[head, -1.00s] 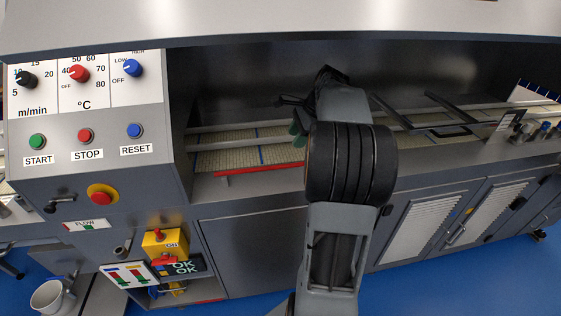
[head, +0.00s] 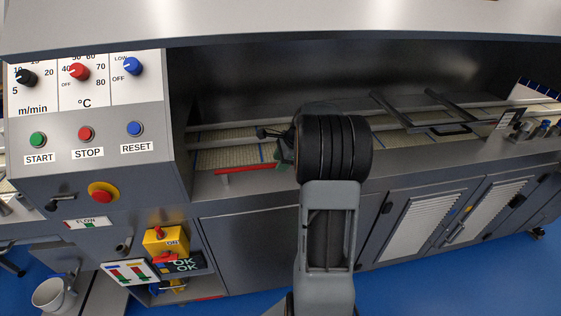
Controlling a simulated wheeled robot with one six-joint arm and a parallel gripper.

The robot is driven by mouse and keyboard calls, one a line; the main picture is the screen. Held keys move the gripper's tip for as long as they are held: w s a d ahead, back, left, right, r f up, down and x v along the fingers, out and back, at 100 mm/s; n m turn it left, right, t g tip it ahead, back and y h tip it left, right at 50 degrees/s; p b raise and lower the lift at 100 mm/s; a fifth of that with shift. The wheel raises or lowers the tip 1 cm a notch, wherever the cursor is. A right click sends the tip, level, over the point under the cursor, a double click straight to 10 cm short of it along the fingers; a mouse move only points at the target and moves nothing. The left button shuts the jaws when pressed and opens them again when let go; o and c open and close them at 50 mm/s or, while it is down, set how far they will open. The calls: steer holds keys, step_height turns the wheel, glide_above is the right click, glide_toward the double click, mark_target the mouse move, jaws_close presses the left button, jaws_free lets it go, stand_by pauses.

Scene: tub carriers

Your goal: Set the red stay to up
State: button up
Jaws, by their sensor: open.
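The red stay (head: 245,169) is a long thin red bar. It lies low and nearly level along the front edge of the conveyor opening, just right of the control panel. My gripper (head: 271,143) is open at the right end of the red bar, a little above and behind it. My wrist partly hides the gripper, and I cannot tell whether a finger touches the bar. The bar's far right end is hidden by the gripper.
The control panel (head: 90,120) with knobs and buttons stands at the left. A pale belt (head: 225,158) runs behind the bar. A dark tilted frame (head: 405,112) stands over the belt at the right. The steel hood (head: 280,25) hangs above.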

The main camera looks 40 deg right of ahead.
steer(key=shift+f, duration=0.1)
jaws_close()
stand_by(0.4)
